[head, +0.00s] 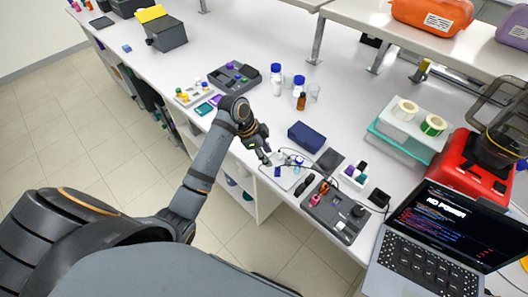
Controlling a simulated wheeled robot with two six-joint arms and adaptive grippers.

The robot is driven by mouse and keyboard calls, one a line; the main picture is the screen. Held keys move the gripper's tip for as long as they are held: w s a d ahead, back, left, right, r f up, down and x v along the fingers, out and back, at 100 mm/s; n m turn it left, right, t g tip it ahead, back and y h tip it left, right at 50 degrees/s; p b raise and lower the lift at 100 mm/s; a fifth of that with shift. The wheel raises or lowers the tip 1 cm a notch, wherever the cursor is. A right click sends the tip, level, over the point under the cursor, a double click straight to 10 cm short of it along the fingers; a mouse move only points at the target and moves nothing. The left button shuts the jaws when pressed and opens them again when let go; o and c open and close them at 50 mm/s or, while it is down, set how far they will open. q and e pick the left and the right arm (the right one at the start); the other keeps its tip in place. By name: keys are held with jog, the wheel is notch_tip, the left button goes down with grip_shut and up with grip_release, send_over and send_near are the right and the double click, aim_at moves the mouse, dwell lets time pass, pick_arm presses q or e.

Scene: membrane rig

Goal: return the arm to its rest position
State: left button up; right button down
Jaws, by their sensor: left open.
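My left arm comes in from the left and reaches over the front edge of the bench. Its gripper (265,158) is open, with nothing visible between the fingers. It hovers at or just above the left side of a small pale plate (284,179) with blue parts and thin dark cables on it. I cannot tell whether the fingertips touch the plate. My right gripper is not in view.
A dark blue box (306,137) stands just behind the plate. A grey tray (338,218), a laptop (432,240) and a red machine (472,160) are to the right. Bottles (276,75) and a dark tray (235,77) stand farther back. The tiled floor at left is clear.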

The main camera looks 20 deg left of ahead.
pick_arm(q)
jog(key=v, duration=0.2)
jog(key=shift+a+r, duration=0.1)
jog(key=shift+r, duration=0.25)
jog(key=shift+s, duration=0.1)
jog(key=s+a+f+n+t+y, duration=0.1)
jog(key=s+a+f+n+y, duration=0.15)
jog(key=s+n, duration=0.5)
jog(key=s+a+f+n+t+y, duration=0.1)
jog(key=s+a+f+n+y, duration=0.3)
jog(key=s, duration=0.6)
notch_tip(320, 180, down, 31)
jog(key=s+g+h+b, duration=0.2)
jog(key=s+b, duration=0.1)
jog(key=b, duration=0.2)
jog(key=s+a+f+n+b, duration=0.1)
jog(key=s+a+f+b, duration=0.1)
jog(key=s+f, duration=1.5)
jog(key=shift+s+f+g+b, duration=0.3)
jog(key=shift+f+b, duration=0.2)
jog(key=shift+b, duration=0.1)
